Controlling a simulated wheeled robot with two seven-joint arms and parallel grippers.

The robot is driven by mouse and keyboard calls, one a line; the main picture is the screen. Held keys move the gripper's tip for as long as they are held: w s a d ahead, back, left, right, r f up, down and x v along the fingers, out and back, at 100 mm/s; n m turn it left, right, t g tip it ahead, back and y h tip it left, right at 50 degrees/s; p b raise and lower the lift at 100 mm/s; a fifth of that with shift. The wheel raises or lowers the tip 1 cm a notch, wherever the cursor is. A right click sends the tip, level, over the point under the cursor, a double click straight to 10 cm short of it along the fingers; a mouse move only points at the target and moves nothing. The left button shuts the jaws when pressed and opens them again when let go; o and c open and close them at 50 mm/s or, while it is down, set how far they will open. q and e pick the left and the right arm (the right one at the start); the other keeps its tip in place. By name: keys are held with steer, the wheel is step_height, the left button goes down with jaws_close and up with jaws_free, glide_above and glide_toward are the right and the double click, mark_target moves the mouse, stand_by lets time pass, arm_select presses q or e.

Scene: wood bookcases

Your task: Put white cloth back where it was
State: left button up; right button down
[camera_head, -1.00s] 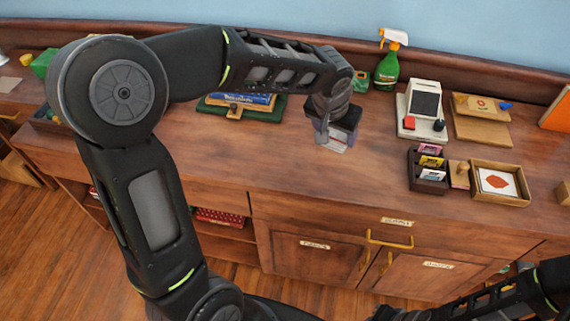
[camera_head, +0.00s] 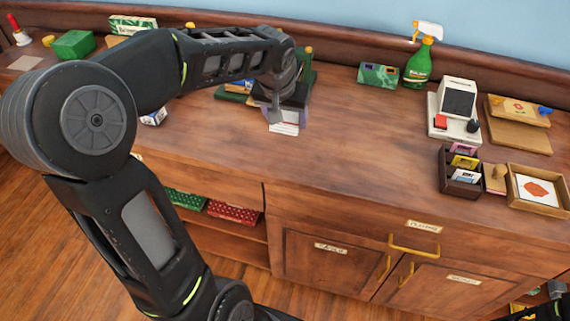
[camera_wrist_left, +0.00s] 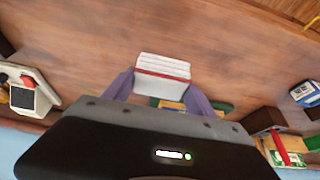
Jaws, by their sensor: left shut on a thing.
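The white cloth (camera_head: 286,127) is folded flat, and in the left wrist view (camera_wrist_left: 162,68) a red stripe shows across it. My left gripper (camera_head: 283,114) is shut on it. In the left wrist view the fingers (camera_wrist_left: 160,86) press on the cloth from both sides. The cloth is over the wooden counter top; I cannot tell whether it touches the wood. The gripper hides part of the cloth in the head view. A small part of my right arm shows at the lower right corner; its gripper is out of view.
A green spray bottle (camera_head: 418,66), a green box (camera_head: 378,75), a white register-like toy (camera_head: 455,108), a card holder (camera_head: 461,172) and a wooden tray (camera_head: 537,188) stand to the right. A green and blue stack (camera_head: 236,92) lies behind the gripper. The counter's middle (camera_head: 350,140) is clear.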

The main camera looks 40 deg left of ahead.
arm_select(q)
steer(key=shift+s+a, duration=0.1)
glide_above(286, 151)
steer(key=s, duration=0.1)
steer(key=f, duration=0.6)
steer(key=shift+s+d+f, duration=0.1)
steer(key=shift+d, duration=0.15)
steer(key=shift+f, duration=1.85)
steer(key=shift+f+b, duration=0.25)
steer(key=shift+b, duration=0.1)
steer(key=o, duration=1.5)
steer(key=shift+r, duration=0.1)
steer(key=shift+c, duration=0.2)
